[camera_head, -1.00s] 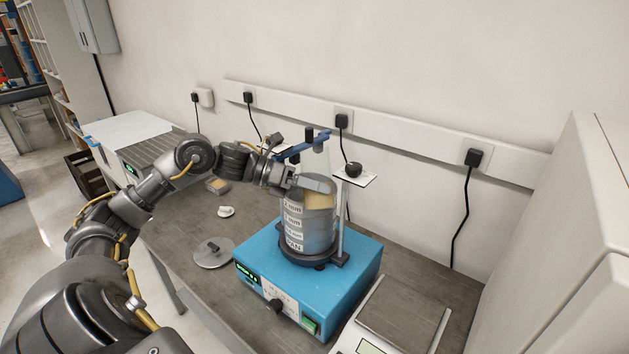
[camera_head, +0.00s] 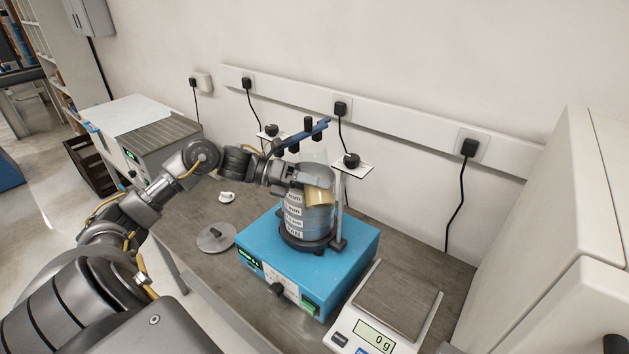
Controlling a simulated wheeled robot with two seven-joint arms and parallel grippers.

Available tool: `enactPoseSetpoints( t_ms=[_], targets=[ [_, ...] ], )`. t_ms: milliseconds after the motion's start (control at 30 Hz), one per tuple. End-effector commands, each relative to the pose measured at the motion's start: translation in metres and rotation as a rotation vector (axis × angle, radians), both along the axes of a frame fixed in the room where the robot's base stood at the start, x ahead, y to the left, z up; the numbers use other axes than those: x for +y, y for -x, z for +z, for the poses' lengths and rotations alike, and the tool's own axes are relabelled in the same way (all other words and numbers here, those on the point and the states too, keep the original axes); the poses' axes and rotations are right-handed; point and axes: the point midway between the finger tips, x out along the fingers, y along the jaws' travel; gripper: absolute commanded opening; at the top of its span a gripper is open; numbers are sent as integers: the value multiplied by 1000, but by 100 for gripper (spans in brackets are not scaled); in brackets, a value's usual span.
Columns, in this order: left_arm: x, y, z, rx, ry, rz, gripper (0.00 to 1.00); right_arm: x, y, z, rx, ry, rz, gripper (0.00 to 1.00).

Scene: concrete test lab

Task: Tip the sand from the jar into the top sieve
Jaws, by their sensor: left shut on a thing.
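My left gripper (camera_head: 297,179) is shut on the clear jar (camera_head: 315,158), over the sieve stack. The jar is tilted. Tan sand (camera_head: 318,197) shows at its lower end, at the top of the stack. The gripper partly hides the jar, and I cannot tell whether sand is flowing out. The sieve stack (camera_head: 308,224) is a grey metal column with white labels, standing on the blue shaker (camera_head: 310,264). The top sieve's opening is hidden behind the jar and sand. My right gripper is not in view.
A blue clamp bar (camera_head: 301,138) on posts rises above the stack, close to the jar. A round metal lid (camera_head: 216,238) lies left of the shaker. A balance (camera_head: 386,312) reading 0 g stands at the right. A small white dish (camera_head: 227,197) lies on the bench.

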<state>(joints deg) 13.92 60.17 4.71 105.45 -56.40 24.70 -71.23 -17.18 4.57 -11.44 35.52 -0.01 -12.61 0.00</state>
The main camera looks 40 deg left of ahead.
Motion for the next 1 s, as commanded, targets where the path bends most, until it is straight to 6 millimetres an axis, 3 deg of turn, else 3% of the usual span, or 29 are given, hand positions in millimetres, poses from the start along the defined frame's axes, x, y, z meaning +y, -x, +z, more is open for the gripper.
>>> enactPoseSetpoints(
  t_ms=[667, 900, 1000],
  targets=[
    [-3, 2, 1, 94, 112, 1, 24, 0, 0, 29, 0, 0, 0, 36],
    [-2, 1, 8, 355, 417, 0, 24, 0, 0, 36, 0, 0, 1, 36],
    [-1, 0, 10, 402, 470, -1, 24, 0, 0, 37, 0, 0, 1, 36]
  ],
)
